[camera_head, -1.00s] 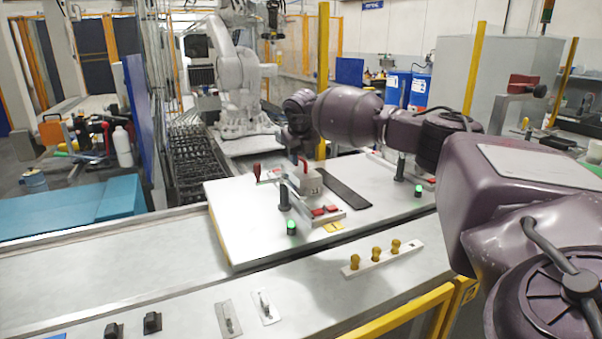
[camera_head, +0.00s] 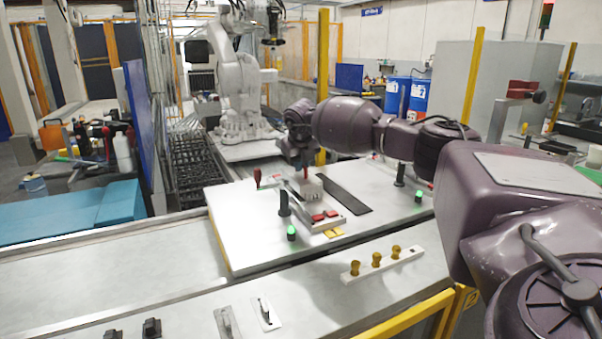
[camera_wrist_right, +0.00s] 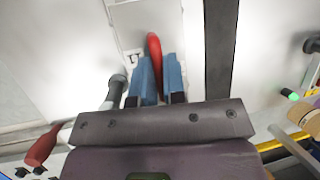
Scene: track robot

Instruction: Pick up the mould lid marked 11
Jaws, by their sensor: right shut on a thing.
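The mould lid (camera_head: 313,191) is a pale block with a red handle on the white plate of the bench, in the middle of the head view; its number is too small to read now. My right gripper (camera_head: 305,168) is over it. In the right wrist view, the blue fingers of my right gripper (camera_wrist_right: 161,78) are shut on the red handle (camera_wrist_right: 154,48), one on each side. The pale lid surface (camera_wrist_right: 145,15) shows beyond the fingertips. Whether the lid touches the plate is hard to tell. My left gripper is not in view.
Around the lid stand a dark post (camera_head: 284,204), a red-knobbed clamp (camera_head: 258,178) and red blocks (camera_head: 325,215). A dark strip (camera_head: 343,194) lies to the right. Yellow knobs on a white bar (camera_head: 377,261) are nearer.

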